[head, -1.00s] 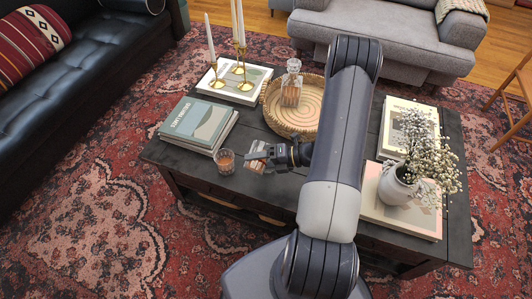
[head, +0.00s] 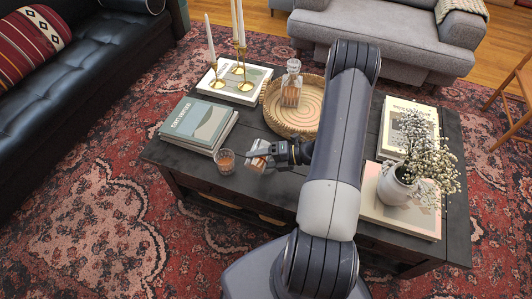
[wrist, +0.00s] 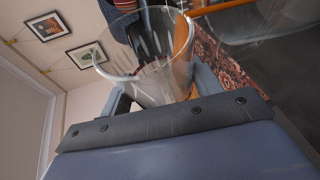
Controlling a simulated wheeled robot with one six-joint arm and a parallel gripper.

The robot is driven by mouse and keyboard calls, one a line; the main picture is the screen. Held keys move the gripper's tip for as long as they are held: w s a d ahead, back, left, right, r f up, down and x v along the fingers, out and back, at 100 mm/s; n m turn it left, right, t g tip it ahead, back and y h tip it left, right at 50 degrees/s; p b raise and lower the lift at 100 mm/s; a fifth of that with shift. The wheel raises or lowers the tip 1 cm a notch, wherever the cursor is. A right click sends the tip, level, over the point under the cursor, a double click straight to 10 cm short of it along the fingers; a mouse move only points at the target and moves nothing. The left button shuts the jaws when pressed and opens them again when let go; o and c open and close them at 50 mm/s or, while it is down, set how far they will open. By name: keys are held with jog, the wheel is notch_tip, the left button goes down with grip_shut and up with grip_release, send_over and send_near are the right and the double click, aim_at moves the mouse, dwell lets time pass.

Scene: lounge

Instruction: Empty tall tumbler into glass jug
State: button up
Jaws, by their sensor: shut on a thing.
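My gripper (head: 270,154) is shut on a clear glass tumbler (head: 257,161), low over the near part of the table. In the wrist view the tumbler (wrist: 152,86) fills the space between the fingers; it looks tilted in the head view. Whether it holds liquid I cannot tell. A short glass with amber liquid (head: 225,161) stands upright just left of the held tumbler, apart from it in the head view. A clear stoppered decanter (head: 291,88) with some amber liquid stands on the round woven tray. Part of another clear glass vessel (wrist: 255,22) shows at the wrist view's upper right.
The dark table (head: 262,128) carries a woven tray (head: 278,123), stacked books (head: 200,122) at left, brass candlesticks (head: 243,80) behind, and a white flower vase (head: 396,186) on books at right. Bare tabletop lies left of the tray.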

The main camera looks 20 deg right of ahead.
jog(key=shift+w+d+r+m+y+p, duration=0.1)
jog(key=shift+d+r+m+y+p, duration=0.05)
jog(key=shift+r+m+y+p, duration=0.3)
dwell(0.5)
jog(key=shift+f, duration=0.2)
